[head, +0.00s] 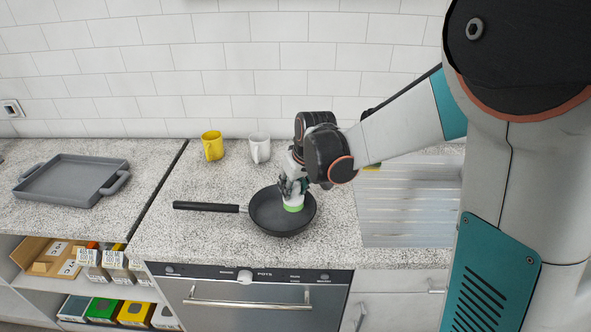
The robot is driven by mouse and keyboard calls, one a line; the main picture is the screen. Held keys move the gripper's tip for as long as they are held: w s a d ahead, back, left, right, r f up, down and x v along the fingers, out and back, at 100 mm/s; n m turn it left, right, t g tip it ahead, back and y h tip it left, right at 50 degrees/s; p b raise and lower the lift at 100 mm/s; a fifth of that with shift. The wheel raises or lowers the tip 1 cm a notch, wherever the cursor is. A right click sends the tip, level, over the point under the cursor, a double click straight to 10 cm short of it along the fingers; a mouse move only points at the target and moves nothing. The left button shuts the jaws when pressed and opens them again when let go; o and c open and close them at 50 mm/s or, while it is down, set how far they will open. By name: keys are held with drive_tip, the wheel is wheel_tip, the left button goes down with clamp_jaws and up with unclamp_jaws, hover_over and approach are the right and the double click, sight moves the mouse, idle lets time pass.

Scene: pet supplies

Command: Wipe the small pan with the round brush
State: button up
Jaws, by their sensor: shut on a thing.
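The small pan (270,222) is dark, with a long black handle pointing left. It sits on the speckled counter above the oven. My gripper (293,192) points down over the right half of the pan and is shut on the round brush (293,206). The brush shows a white body with a green rim low down, inside the pan. Its underside is hidden, and I cannot tell for sure whether it touches the pan floor. My gripper's fingers are partly hidden by my wrist.
A yellow mug (212,146) and a white mug (259,148) stand behind the pan by the tiled wall. A grey tray (72,181) lies on the left counter. A ribbed metal drainboard (405,212) is to the right. Boxes (118,265) fill the lower left shelves.

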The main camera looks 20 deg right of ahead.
drive_tip(key=shift+a+r+p, duration=0.1)
drive_tip(key=shift+r+p, duration=1.1)
drive_tip(key=shift+r, duration=0.8)
